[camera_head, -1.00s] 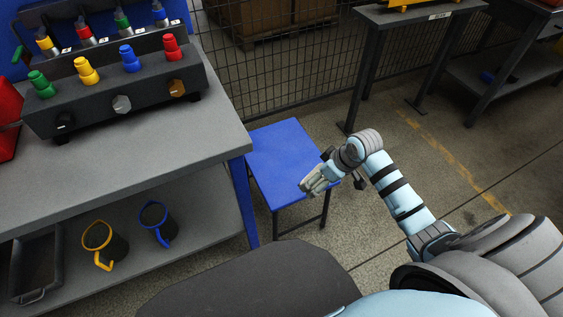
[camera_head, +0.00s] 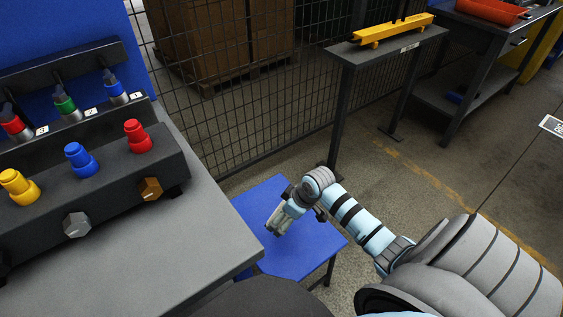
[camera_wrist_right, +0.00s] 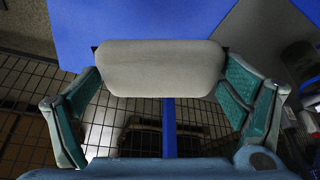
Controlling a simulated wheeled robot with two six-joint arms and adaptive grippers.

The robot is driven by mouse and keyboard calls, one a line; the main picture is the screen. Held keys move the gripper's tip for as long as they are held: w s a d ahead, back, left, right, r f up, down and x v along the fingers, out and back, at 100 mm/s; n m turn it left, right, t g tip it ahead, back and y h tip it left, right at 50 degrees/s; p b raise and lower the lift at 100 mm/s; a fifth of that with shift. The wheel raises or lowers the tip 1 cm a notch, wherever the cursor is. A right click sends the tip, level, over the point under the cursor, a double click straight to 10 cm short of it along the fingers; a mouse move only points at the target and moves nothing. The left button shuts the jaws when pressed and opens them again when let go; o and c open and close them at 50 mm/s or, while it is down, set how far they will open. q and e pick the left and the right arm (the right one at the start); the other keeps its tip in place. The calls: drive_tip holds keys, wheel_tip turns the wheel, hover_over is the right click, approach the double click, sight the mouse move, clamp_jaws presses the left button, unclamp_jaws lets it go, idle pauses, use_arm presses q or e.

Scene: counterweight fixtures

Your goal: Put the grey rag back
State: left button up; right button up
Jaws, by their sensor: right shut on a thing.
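My right gripper (camera_head: 280,219) is over the blue stool top (camera_head: 311,257) in the head view. In the right wrist view a pale grey, rounded pad, which looks like the folded grey rag (camera_wrist_right: 160,68), spans the gap between the two teal-padded fingers. The fingers are closed on its two ends. The blue surface shows beyond it in that view. The height of the rag above the stool is hard to tell. My left gripper is not in view.
The grey workbench (camera_head: 185,255) is left of the stool, with a dark fixture (camera_head: 110,185) bearing coloured knobs. A wire mesh fence (camera_head: 255,125) stands behind. A dark stand (camera_head: 375,52) holds a yellow bar (camera_head: 393,29). The visible stool top is otherwise bare.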

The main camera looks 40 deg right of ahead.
drive_tip(key=b, duration=0.3)
hover_over(281, 240)
drive_tip(key=s, duration=0.1)
drive_tip(key=f, duration=0.7)
drive_tip(key=shift+s+d+f, duration=0.15)
drive_tip(key=shift+d+f, duration=0.1)
drive_tip(key=shift+d, duration=0.1)
wheel_tip(281, 240, down, 2)
drive_tip(key=shift+f+b, duration=0.25)
drive_tip(key=shift+b, duration=0.1)
wheel_tip(281, 240, down, 4)
drive_tip(key=shift+r+b, duration=0.1)
drive_tip(key=shift+b, duration=1.05)
drive_tip(key=shift+r, duration=0.1)
drive_tip(key=o, duration=0.7)
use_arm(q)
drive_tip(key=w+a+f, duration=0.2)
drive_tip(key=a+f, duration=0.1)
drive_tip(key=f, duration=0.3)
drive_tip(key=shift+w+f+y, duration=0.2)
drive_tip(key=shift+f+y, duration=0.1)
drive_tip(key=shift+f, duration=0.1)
use_arm(e)
drive_tip(key=shift+o, duration=0.7)
